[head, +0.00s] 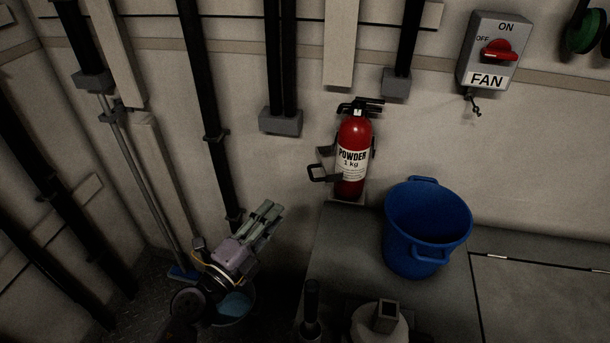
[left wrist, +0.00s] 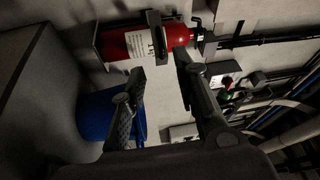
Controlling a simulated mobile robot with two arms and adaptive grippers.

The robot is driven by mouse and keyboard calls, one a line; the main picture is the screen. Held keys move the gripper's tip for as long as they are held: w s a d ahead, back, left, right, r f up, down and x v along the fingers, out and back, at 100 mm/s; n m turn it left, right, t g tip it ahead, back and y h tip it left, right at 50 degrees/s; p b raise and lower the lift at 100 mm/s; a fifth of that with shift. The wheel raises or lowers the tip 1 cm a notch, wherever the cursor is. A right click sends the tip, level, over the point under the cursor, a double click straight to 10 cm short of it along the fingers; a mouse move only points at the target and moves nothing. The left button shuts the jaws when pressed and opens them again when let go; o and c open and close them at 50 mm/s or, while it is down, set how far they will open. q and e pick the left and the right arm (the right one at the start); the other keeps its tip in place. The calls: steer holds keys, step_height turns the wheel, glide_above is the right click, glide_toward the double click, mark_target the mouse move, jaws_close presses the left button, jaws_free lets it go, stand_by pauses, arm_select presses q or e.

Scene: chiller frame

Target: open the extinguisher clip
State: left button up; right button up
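The red extinguisher (head: 354,140) hangs upright on the wall, with a white "POWDER 1 kg" label. It lies sideways in the left wrist view (left wrist: 176,42). A dark looped lever of the clip (head: 317,173) sticks out to its left, low on the bottle. A dark loop, apparently this clip lever (left wrist: 155,33), shows in front of the bottle in the left wrist view. I cannot tell whether the clip is latched. My left gripper (head: 270,212) is below and left of the clip, apart from it. Its fingers stand apart and empty in the left wrist view (left wrist: 160,62). My right gripper is not in view.
A blue bucket (head: 410,250) stands on the grey bench (head: 340,245), right of the extinguisher. A fan switch box (head: 490,50) is on the wall at upper right. Dark vertical pipes (head: 205,95) run down the wall at left. Wall between gripper and lever looks clear.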

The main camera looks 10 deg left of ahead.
arm_select(q)
steer(key=p, duration=0.1)
glide_toward(321, 165)
steer(key=x, duration=0.4)
steer(key=shift+w+a, duration=0.3)
steer(key=shift+w, duration=0.05)
steer(key=shift+c, duration=0.3)
jaws_close()
